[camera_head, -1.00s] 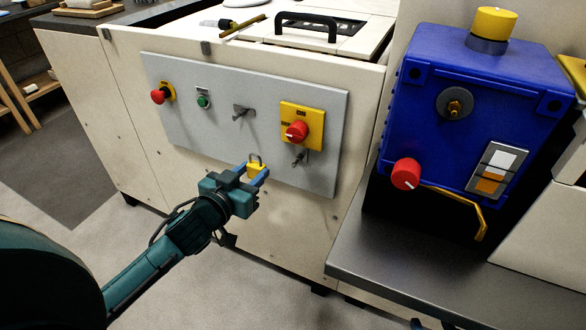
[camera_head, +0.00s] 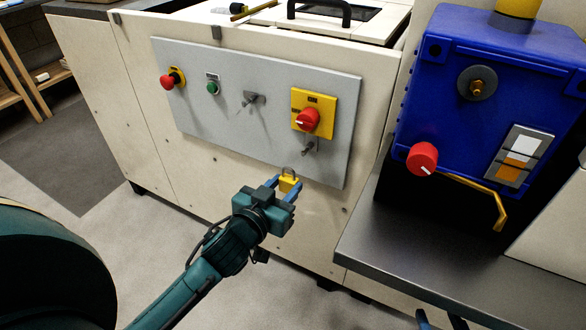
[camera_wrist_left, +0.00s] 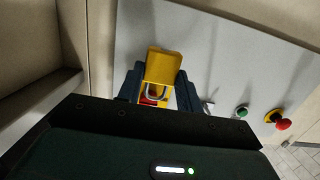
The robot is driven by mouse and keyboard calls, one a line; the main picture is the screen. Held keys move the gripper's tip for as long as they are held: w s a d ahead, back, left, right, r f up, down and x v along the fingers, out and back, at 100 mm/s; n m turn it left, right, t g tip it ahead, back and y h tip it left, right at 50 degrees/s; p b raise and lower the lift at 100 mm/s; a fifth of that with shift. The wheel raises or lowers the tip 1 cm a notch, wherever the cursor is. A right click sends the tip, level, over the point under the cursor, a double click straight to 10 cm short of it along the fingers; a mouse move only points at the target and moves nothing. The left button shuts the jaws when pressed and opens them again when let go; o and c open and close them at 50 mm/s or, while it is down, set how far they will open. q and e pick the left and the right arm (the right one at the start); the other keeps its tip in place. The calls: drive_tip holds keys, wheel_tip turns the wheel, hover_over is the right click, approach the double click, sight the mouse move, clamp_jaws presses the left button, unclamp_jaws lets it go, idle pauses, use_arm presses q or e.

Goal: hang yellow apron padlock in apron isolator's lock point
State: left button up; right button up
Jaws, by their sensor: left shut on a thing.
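My left gripper (camera_head: 284,190) is shut on the yellow padlock (camera_head: 289,184), with the shackle upward in the head view. The padlock also shows between the fingers in the left wrist view (camera_wrist_left: 164,66). The apron isolator (camera_head: 325,101) is a yellow plate with a red knob (camera_head: 307,120) on the grey panel. A small metal lock point (camera_head: 308,149) is just below it. The padlock is below and slightly left of this point, apart from it in the picture. Only the blue fingertips of my right gripper (camera_head: 441,320) show at the bottom edge, spread apart.
The grey panel (camera_head: 230,125) also carries a red stop button (camera_head: 168,82), a green button (camera_head: 213,88) and a metal key-like fitting (camera_head: 252,99). A blue box (camera_head: 455,90) with a red knob stands right, above a dark shelf (camera_head: 400,245). Floor is clear at left.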

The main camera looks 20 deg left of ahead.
sight(291, 176)
use_arm(q)
drive_tip(key=shift+w+d+p, duration=0.15)
drive_tip(key=shift+w, duration=1.15)
drive_tip(key=shift+w+d+p, duration=0.1)
drive_tip(key=shift+w+p, duration=0.05)
drive_tip(key=shift+w, duration=1.1)
use_arm(e)
drive_tip(key=shift+s+f+g, duration=0.1)
drive_tip(key=shift+s+g, duration=0.1)
drive_tip(key=shift+g, duration=0.1)
use_arm(q)
drive_tip(key=shift+r, duration=0.1)
drive_tip(key=shift+p, duration=0.3)
use_arm(e)
drive_tip(key=shift+r, duration=0.35)
drive_tip(key=shift+r, duration=0.25)
use_arm(q)
drive_tip(key=shift+w+d+p, duration=0.1)
drive_tip(key=shift+w+p, duration=0.35)
drive_tip(key=shift+w, duration=1)
use_arm(e)
drive_tip(key=shift+r, duration=0.2)
use_arm(q)
drive_tip(key=shift+f, duration=0.4)
